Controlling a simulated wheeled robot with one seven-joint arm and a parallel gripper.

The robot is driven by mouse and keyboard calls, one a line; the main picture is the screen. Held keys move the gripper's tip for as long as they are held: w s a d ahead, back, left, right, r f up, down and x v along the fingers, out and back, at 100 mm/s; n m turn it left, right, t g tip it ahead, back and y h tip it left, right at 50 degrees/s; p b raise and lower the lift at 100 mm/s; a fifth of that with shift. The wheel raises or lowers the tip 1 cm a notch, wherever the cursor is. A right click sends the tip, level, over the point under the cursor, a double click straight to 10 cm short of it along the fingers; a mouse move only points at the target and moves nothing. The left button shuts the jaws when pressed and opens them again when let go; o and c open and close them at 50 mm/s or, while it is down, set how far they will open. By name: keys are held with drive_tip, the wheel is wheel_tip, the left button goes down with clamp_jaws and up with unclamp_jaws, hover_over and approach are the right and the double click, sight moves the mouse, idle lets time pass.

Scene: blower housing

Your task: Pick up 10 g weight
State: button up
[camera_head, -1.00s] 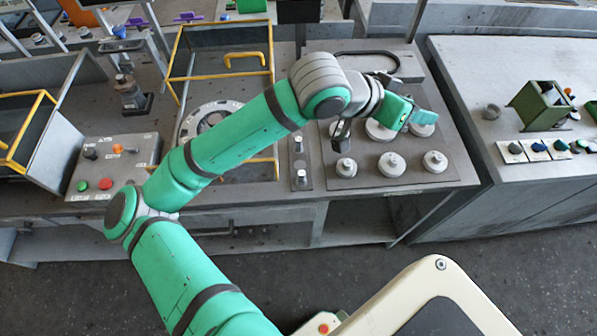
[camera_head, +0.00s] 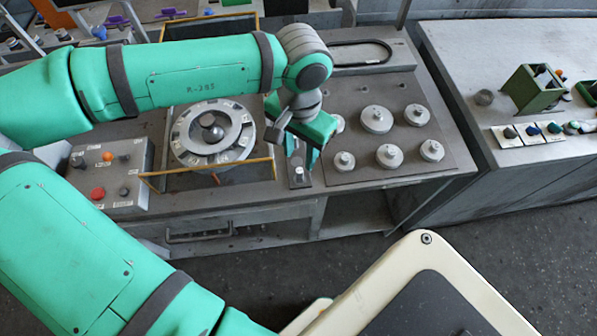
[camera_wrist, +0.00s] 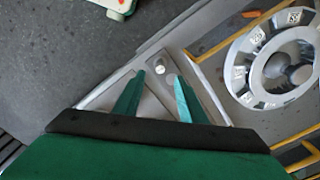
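A narrow plate (camera_head: 300,184) lies left of the large weights' plate. A small silvery weight (camera_head: 299,172) stands near its front end. It also shows in the wrist view (camera_wrist: 159,70), just beyond and between my fingertips. No mass label is readable, so I cannot tell if this is the 10 g weight. My gripper (camera_head: 302,156) hangs over the narrow plate, pointing down, and hides its rear part. In the wrist view my gripper (camera_wrist: 158,76) has its two green fingers apart with nothing held between them.
Several large knobbed weights (camera_head: 389,155) stand on the plate to the right. A round metal ring (camera_head: 212,130) inside a yellow frame (camera_head: 205,169) is on the left. A control box (camera_head: 110,170) with buttons is further left. A second bench (camera_head: 470,60) stands at right.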

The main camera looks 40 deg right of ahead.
sight(300, 170)
wheel_tip(300, 170, down, 9)
drive_tip(key=shift+w+d+f, duration=0.15)
idle(0.4)
clamp_jaws()
